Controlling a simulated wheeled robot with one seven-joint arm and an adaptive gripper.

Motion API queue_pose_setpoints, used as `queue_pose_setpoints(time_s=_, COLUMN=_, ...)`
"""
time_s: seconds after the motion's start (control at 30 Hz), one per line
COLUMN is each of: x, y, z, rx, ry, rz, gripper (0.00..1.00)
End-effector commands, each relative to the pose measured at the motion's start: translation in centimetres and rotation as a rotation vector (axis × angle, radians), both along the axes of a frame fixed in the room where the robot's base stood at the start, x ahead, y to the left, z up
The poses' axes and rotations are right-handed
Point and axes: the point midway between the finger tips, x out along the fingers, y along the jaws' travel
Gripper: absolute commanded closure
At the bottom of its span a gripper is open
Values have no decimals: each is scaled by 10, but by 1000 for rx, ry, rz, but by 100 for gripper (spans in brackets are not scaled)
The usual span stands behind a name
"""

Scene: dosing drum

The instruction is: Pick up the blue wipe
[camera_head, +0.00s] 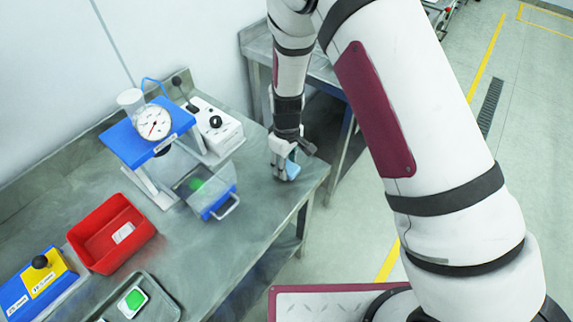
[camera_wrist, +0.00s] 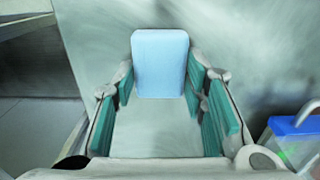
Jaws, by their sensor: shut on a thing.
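The blue wipe (camera_head: 292,170) is a small light-blue block at the right end of the metal bench. In the wrist view the wipe (camera_wrist: 160,63) is upright between the fingertips, its broad face toward the camera. My gripper (camera_head: 284,167) points down over the bench and is shut on the wipe; its teal finger pads (camera_wrist: 162,90) lie on either side of it. I cannot tell whether the wipe's lower edge touches the bench top.
The metal bench (camera_head: 215,262) carries a blue stand with a dial gauge (camera_head: 153,123), a white control box (camera_head: 215,127), a clear blue-based bin with handle (camera_head: 217,204), a red bin (camera_head: 95,225), a grey tray (camera_head: 165,303) and a blue-yellow box (camera_head: 38,285).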

Motion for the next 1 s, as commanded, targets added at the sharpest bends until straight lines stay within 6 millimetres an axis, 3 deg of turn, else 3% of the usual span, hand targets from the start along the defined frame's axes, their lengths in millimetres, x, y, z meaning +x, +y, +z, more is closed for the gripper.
queue_pose_setpoints(time_s=0.3, x=0, y=0, z=32, rx=1, ry=-3, rz=0, gripper=76)
queue_pose_setpoints(time_s=0.7, x=-101, y=-17, z=40, rx=-1, ry=2, rz=2, gripper=76)
queue_pose_setpoints(time_s=1.0, x=-149, y=-25, z=44, rx=0, ry=0, rz=1, gripper=76)
